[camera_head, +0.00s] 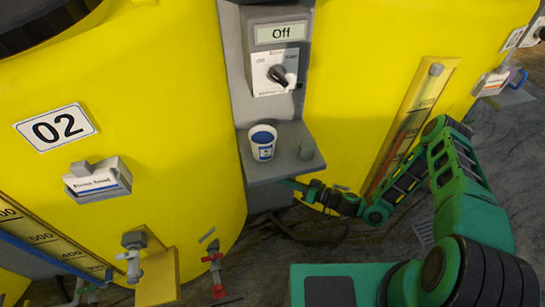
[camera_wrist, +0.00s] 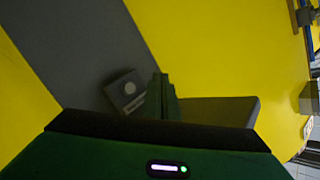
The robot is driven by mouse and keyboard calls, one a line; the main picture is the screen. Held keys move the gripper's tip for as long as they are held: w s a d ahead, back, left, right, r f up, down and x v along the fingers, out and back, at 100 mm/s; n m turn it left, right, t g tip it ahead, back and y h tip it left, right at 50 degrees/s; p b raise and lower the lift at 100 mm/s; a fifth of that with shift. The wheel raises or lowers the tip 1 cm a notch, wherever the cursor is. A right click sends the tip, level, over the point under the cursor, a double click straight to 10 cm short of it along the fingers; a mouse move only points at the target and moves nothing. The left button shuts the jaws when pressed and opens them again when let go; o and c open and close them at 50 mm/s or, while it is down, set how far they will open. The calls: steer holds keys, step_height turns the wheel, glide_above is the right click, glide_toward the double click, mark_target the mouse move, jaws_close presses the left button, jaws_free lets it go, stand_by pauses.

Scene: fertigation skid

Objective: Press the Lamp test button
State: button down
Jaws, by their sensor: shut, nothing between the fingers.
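My gripper (camera_head: 287,184) is shut and empty, just under the small grey shelf (camera_head: 262,175) in the head view. In the wrist view its closed fingers (camera_wrist: 158,80) point at the dark grey panel (camera_wrist: 75,45). A small grey box with a pale round button (camera_wrist: 130,88) is on that panel, just left of the fingertips. No lettering can be read on it, so I cannot tell for sure that it is the Lamp test button. The fingertips look apart from the button's face. I cannot make out this box in the head view.
A control box (camera_head: 280,60) reading "Off" with a black rotary knob is higher up. Yellow tanks (camera_head: 180,90) flank the panel; valves (camera_head: 133,255) stand lower left.

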steer(key=shift+w, duration=0.15)
steer(key=w+a, duration=0.2)
steer(key=w, duration=0.6)
steer(key=shift+a, duration=0.15)
steer(key=shift+w, duration=0.1)
stand_by(1.0)
steer(key=shift+w+a, duration=0.2)
steer(key=shift+w, duration=0.5)
stand_by(1.5)
stand_by(0.3)
steer(key=shift+s+d, duration=0.2)
steer(key=shift+s, duration=0.55)
steer(key=s, duration=0.2)
steer(key=s+d, duration=0.1)
steer(key=s, duration=0.2)
steer(key=shift+d, duration=0.2)
